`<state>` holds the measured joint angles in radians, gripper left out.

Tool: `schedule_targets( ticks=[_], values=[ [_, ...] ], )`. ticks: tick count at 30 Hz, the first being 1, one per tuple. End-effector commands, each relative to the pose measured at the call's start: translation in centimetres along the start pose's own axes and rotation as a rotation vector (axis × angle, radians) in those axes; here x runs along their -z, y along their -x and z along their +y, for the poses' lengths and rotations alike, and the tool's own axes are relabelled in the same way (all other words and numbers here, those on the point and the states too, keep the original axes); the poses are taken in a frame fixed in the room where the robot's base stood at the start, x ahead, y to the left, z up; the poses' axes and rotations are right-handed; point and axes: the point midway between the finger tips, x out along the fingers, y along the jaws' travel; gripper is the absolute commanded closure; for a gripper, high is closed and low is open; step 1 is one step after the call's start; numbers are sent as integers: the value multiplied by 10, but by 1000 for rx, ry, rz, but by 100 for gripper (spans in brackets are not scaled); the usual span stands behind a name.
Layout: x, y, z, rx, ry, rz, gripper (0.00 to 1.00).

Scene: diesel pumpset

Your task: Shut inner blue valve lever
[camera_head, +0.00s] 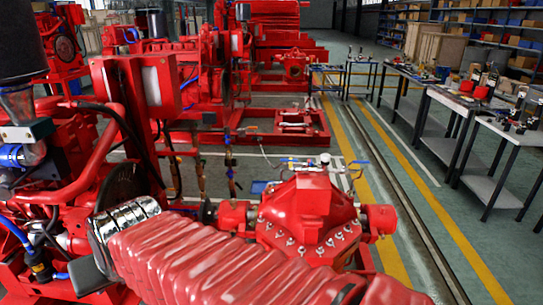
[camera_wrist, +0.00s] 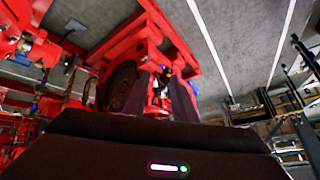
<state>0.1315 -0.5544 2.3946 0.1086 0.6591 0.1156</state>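The red pump casing (camera_head: 310,215) stands in the middle of the head view. Thin pipework with small blue levers runs across its top. One blue lever (camera_head: 288,160) is left of the top fitting and another blue lever (camera_head: 358,163) is to its right. Which one is the inner lever, and their exact angles, are too small to tell. My gripper (camera_wrist: 160,78) shows in the wrist view as two dark fingers standing apart. It looks open and empty. Red machinery (camera_wrist: 157,103) and a small blue spot show between the fingers, apparently beyond them. I cannot identify the blue spot.
A red engine (camera_head: 70,170) fills the left of the head view. A red ribbed sleeve (camera_head: 215,265) crosses the foreground in front of the pump. Workbenches (camera_head: 490,135) with small parts line the right. Yellow-lined floor (camera_head: 415,190) lies clear between pump and benches.

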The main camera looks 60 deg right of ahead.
Motion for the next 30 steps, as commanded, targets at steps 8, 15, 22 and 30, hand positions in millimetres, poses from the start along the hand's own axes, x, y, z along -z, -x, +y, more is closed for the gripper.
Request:
schedule_targets(
  ticks=[8, 15, 22, 30],
  values=[
    [98, -43, 34, -4, -328, 175, 75],
    [172, -78, 92, -16, -603, 346, 75],
    [227, -107, 171, -49, -855, 528, 75],
    [267, -132, 283, -72, -1128, 771, 75]
  ],
)
